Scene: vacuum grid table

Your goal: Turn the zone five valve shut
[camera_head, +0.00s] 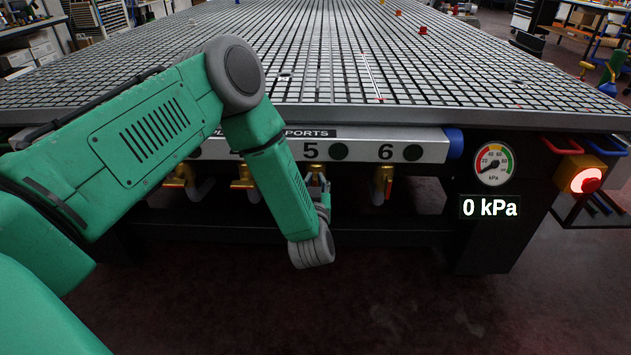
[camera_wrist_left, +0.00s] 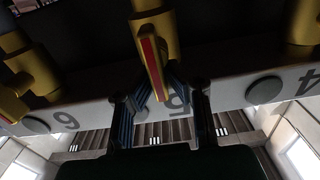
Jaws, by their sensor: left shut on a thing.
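The zone five valve (camera_head: 316,171) is a brass valve under the front manifold rail, below the number 5. My arm partly hides it in the head view. In the left wrist view its yellow handle with a red stripe (camera_wrist_left: 153,66) points into the space between my fingers. My left gripper (camera_wrist_left: 161,88) is shut on this handle, with a finger on either side. In the head view the gripper is small and mostly hidden behind my wrist. My right gripper shows in neither view.
The zone six valve (camera_head: 382,182) hangs to the right, and the zone four valve (camera_head: 243,180) to the left. The gauge (camera_head: 493,165) sits above a 0 kPa readout (camera_head: 490,207). A lit red button (camera_head: 588,181) is at far right. The grid table (camera_head: 480,75) extends above the rail.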

